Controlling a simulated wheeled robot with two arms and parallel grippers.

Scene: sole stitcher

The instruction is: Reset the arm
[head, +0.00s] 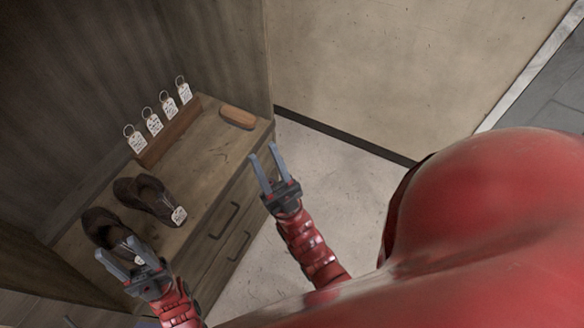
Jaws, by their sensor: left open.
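My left gripper (117,249) is open. Its fingers overlap the front of the left dark brown shoe (98,224) in the picture; I cannot tell whether they touch it. My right gripper (263,153) is open and empty, with its fingers apart, in front of the right end of the wooden cabinet (209,190). A second dark brown shoe (141,193) with a white tag (179,215) stands on the cabinet top. My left gripper partly hides the left shoe and its tag.
A wooden rack (168,135) with several ringed white tags stands at the back of the cabinet top. A tan brush-like block (238,117) lies at its right end. Drawers with dark handles (224,221) face the open pale floor (345,185).

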